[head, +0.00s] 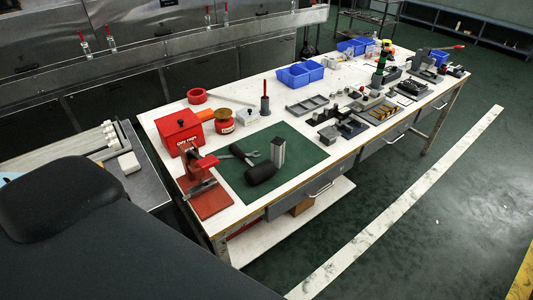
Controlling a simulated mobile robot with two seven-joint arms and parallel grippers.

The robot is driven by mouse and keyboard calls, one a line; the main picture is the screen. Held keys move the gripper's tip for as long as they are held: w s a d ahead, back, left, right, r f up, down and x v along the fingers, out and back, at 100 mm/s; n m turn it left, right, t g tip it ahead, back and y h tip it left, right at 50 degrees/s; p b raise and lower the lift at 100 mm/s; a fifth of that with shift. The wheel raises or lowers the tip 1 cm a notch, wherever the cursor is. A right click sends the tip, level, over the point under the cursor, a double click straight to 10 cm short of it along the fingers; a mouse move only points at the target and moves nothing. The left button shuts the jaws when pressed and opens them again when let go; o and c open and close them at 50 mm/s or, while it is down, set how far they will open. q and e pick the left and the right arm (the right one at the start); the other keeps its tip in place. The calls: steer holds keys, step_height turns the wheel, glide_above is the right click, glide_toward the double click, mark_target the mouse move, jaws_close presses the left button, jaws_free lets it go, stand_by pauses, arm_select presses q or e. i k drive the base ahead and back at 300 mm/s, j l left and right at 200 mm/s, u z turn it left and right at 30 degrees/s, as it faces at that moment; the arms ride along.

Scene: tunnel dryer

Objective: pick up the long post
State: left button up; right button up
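A light grey rectangular post (278,152) stands upright on the green mat (310,155) on the long white workbench. It is the most post-like thing in view, but I cannot tell for sure that it is the long post. A black cylinder (261,173) lies on the mat just left of and in front of it. A tool with a black handle and grey jaws (252,156) lies close behind the cylinder. A thin grey strip (232,97) lies flat farther back. Neither of my grippers is in view.
A red box (179,131) and a red-based press (208,195) stand at the bench's near left end. A dark upright with a red top (265,102) stands behind the mat. Trays and blue bins (300,75) fill the far part. Floor in front is clear.

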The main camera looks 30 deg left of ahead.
mark_target(278, 152)
steer(key=i+l+u, duration=0.15)
steer(key=u, duration=0.3)
steer(key=i+l+u, duration=0.25)
steer(key=u, duration=0.25)
steer(key=i+l, duration=0.2)
steer(key=l, duration=0.15)
steer(key=i+l+u, duration=0.1)
steer(key=l, duration=0.25)
steer(key=i+l, duration=0.3)
steer(key=i+l+u, duration=0.15)
steer(key=l, duration=0.25)
